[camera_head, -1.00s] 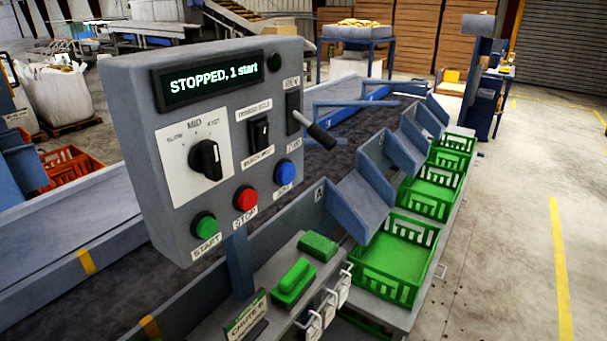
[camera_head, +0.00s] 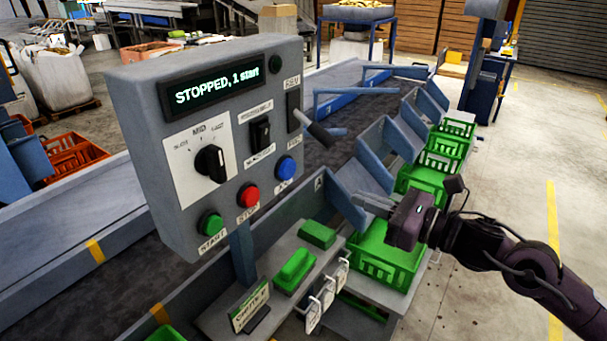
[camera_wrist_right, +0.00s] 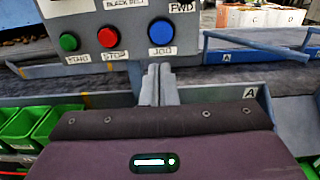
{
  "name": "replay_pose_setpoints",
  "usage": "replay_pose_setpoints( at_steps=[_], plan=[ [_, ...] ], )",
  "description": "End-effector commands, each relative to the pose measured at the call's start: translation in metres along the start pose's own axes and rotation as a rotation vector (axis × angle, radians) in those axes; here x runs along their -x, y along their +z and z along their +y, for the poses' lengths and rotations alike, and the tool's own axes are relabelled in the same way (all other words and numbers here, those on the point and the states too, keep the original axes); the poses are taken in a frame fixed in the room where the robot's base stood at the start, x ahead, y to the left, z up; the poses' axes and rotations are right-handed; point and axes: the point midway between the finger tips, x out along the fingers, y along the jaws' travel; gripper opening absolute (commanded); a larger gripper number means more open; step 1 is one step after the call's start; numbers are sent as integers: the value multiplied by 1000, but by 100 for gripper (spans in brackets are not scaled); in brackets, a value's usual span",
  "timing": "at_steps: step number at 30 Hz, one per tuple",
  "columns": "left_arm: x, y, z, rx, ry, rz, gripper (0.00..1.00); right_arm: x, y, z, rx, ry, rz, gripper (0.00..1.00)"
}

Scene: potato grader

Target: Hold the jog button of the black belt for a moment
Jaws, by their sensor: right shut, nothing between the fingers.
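The grey control box (camera_head: 220,140) stands over the black belt (camera_head: 320,150), and its display reads "STOPPED, 1 start". The blue jog button (camera_head: 287,168) is at the right of its bottom row, beside the red stop button (camera_head: 249,196) and the green start button (camera_head: 211,224). My right gripper (camera_head: 362,202) is shut and empty, to the right of and below the box, clear of the button. In the right wrist view the blue jog button (camera_wrist_right: 161,32) is just above the closed fingertips (camera_wrist_right: 158,72). My left gripper is not in view.
Green crates (camera_head: 385,262) stand under grey chutes (camera_head: 362,178) at the right. A ledge with green blocks (camera_head: 295,268) lies below the box.

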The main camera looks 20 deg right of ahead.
Motion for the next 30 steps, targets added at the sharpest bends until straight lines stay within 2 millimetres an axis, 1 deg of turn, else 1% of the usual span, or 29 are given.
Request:
replay_pose_setpoints(
  at_steps=[7,11,23,30],
  plan=[
    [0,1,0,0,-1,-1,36,-1,0,-1,-4,-3,-1,0],
    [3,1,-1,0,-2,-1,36,-8,1,-1,-5,-2,-3,0],
    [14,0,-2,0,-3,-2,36,-49,3,-2,-5,-5,-5,0],
    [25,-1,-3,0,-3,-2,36,-75,4,-2,-6,-5,-6,0]
  ],
)
